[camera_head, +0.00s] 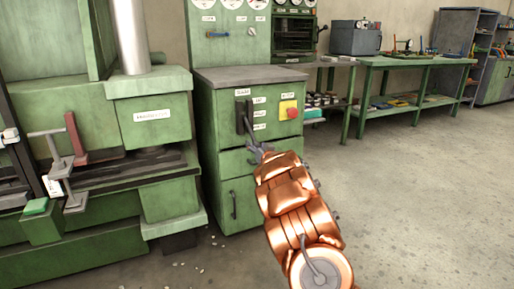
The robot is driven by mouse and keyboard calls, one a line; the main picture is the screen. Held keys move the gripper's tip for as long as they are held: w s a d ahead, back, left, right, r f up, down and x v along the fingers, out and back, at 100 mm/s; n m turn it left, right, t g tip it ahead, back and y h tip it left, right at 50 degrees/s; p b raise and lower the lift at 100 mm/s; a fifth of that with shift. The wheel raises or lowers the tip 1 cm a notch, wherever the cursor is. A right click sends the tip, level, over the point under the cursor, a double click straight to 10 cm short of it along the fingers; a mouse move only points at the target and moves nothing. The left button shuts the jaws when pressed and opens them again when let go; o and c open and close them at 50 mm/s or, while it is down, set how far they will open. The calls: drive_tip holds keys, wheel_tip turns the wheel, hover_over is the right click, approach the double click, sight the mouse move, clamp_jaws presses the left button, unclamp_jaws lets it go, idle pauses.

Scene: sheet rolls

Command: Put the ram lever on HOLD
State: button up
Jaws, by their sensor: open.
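The ram lever (241,117) is a dark upright handle on the front of the green control cabinet (211,125), below its grey top. Small white labels (259,113) stand in a column to its right; their words are too small to read, so I cannot tell which one is HOLD or which the lever is at. My gripper (256,147) is open, just below and slightly right of the lever. Its fingers are small here, and I cannot tell whether they touch the lever's lower part.
A red button on a yellow plate (288,110) sits right of the labels. A green press (100,130) with a red-handled lever (75,135) stands at left. Drawers with handles lie below the lever. A green workbench (400,65) stands at back right. The floor at right is clear.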

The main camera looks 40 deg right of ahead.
clamp_jaws()
idle(0.5)
